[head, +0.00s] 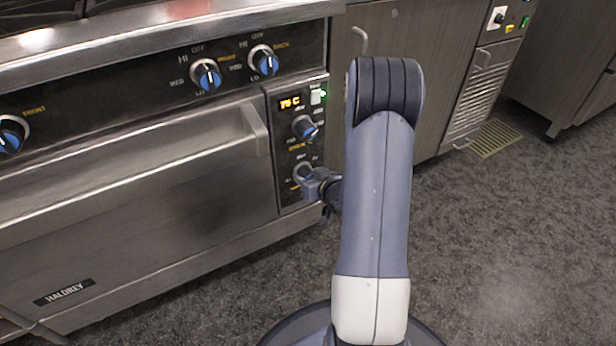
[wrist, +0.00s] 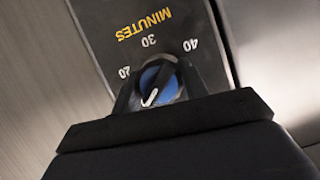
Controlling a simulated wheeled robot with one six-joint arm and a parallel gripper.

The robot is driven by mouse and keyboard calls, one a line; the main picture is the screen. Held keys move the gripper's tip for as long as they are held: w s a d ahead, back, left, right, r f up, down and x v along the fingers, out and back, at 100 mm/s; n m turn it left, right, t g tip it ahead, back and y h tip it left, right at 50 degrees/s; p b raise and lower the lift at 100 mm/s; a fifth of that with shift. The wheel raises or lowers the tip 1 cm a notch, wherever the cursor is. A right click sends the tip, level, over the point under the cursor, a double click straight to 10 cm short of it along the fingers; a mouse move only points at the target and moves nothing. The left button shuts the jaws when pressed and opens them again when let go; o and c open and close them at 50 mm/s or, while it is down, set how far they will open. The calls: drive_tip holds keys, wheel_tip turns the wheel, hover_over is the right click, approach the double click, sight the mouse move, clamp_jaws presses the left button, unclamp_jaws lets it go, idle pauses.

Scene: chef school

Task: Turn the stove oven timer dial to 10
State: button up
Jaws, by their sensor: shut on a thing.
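The oven timer dial (head: 301,171) is the lower knob on the oven's narrow control panel in the head view. In the wrist view, which is upside down, the timer dial (wrist: 161,81) has a blue face with a white pointer line. The markings 20, 30 and 40 and the yellow word MINUTES show around it. The pointer's lower end aims away from the 30; the marks on that side are hidden by my gripper. My gripper (head: 309,180) is shut on the dial, with a dark finger on each side in the wrist view (wrist: 158,88).
Another blue knob (head: 305,127) sits just above the timer dial, below a display (head: 290,102) reading about 75 C. The oven door handle (head: 257,128) juts out left of the panel. Several burner knobs line the stove front. The grey floor (head: 500,230) at right is clear.

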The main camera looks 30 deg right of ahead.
drive_tip(key=c, duration=0.3)
drive_tip(key=shift+r+p, duration=0.15)
drive_tip(key=shift+p, duration=0.5)
drive_tip(key=shift+c, duration=0.2)
drive_tip(key=shift+m+y+p, duration=0.3)
drive_tip(key=shift+m, duration=0.2)
drive_tip(key=o, duration=1)
drive_tip(key=shift+c, duration=0.2)
drive_tip(key=p+v, duration=0.3)
drive_tip(key=v, duration=0.7)
drive_tip(key=shift+s, duration=0.4)
